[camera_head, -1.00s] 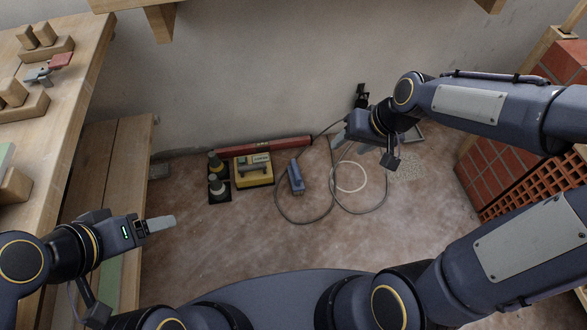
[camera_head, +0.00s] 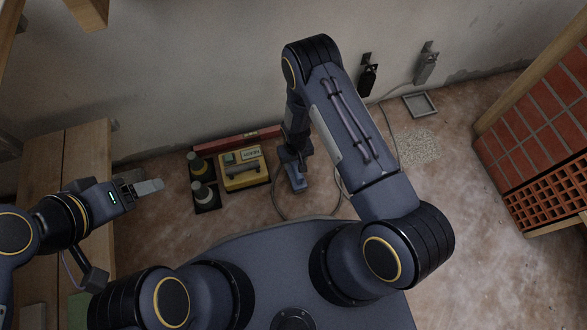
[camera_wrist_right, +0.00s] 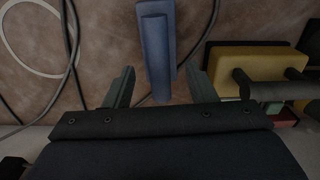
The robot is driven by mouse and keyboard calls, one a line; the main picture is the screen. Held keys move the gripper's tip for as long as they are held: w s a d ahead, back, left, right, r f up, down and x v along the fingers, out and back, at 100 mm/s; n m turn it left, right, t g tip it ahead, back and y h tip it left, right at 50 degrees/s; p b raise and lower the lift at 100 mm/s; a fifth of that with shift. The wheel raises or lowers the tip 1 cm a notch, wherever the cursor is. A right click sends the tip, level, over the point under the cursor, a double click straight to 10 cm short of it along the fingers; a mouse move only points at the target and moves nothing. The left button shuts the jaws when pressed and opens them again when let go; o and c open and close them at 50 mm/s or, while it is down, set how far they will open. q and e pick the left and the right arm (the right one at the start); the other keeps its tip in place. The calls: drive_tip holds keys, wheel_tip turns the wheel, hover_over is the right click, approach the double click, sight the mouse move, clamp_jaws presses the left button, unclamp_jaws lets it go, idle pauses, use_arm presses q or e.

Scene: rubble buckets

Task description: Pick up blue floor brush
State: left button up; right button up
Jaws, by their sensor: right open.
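The blue floor brush (camera_head: 297,183) lies on the brown floor near the wall. In the right wrist view the blue brush (camera_wrist_right: 157,45) stands out lengthwise from the top edge, between the lines of the two fingers. My right gripper (camera_wrist_right: 160,88) is open, with one grey-green finger on each side of the brush's near end. I cannot tell whether they touch it. In the head view my right wrist is over the brush and hides part of it. My left gripper (camera_head: 148,187) is at the left, away from the brush; its jaw opening is unclear.
A yellow case with a handle (camera_head: 243,169) and two dark bottles in a black holder (camera_head: 205,196) stand left of the brush. A red bar (camera_head: 235,139) lies along the wall. A cable loops on the floor. Red bricks (camera_head: 530,140) are stacked at right.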

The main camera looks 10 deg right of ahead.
sight(295, 169)
wheel_tip(295, 169, down, 7)
drive_tip(key=b, duration=0.3)
drive_tip(key=shift+w+d+f+b, duration=0.1)
drive_tip(key=shift+b, duration=0.25)
drive_tip(key=shift+c, duration=0.4)
clamp_jaws()
wheel_tip(295, 169, up, 10)
drive_tip(key=p, duration=0.4)
drive_tip(key=shift+p, duration=0.3)
